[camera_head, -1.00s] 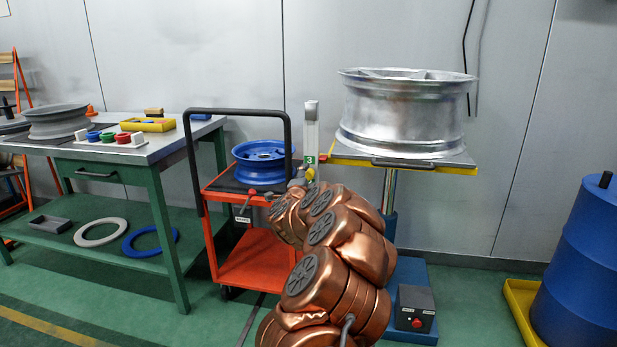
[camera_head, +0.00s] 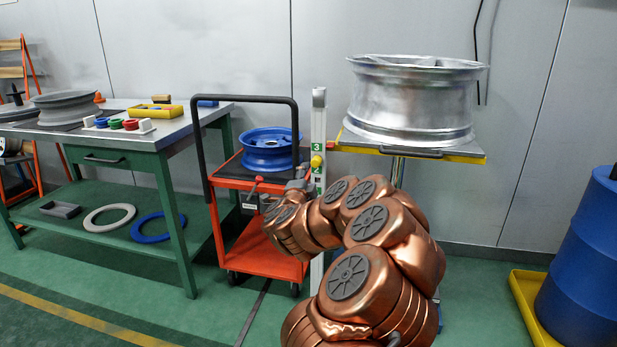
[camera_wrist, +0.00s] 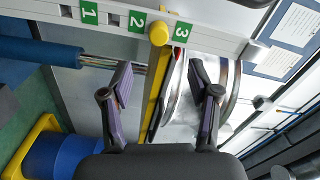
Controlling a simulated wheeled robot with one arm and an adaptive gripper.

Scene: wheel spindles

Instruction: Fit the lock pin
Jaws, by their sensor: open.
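A yellow round knob (camera_head: 316,161), which looks like the lock pin's head, sits on a pale upright post (camera_head: 319,110) between the green labels 3 and 2. In the wrist view the knob (camera_wrist: 158,33) shows between labels 2 and 3, with the post (camera_wrist: 115,14) lying sideways across the top. Any shaft behind the knob is hidden. My gripper (camera_wrist: 159,68) is open and empty; its two fingers point at the post, one on each side of the knob's line. The knob appears beyond the fingertips, apart from them. In the head view my gripper is small beside the post, just below the knob.
A silver wheel (camera_head: 413,100) rests on the yellow-edged lift platform (camera_head: 462,150) right of the post. A red cart (camera_head: 262,250) carrying a blue wheel (camera_head: 268,148) stands close on the left. A green workbench (camera_head: 175,140) is farther left; a blue drum (camera_head: 590,260) is at the right.

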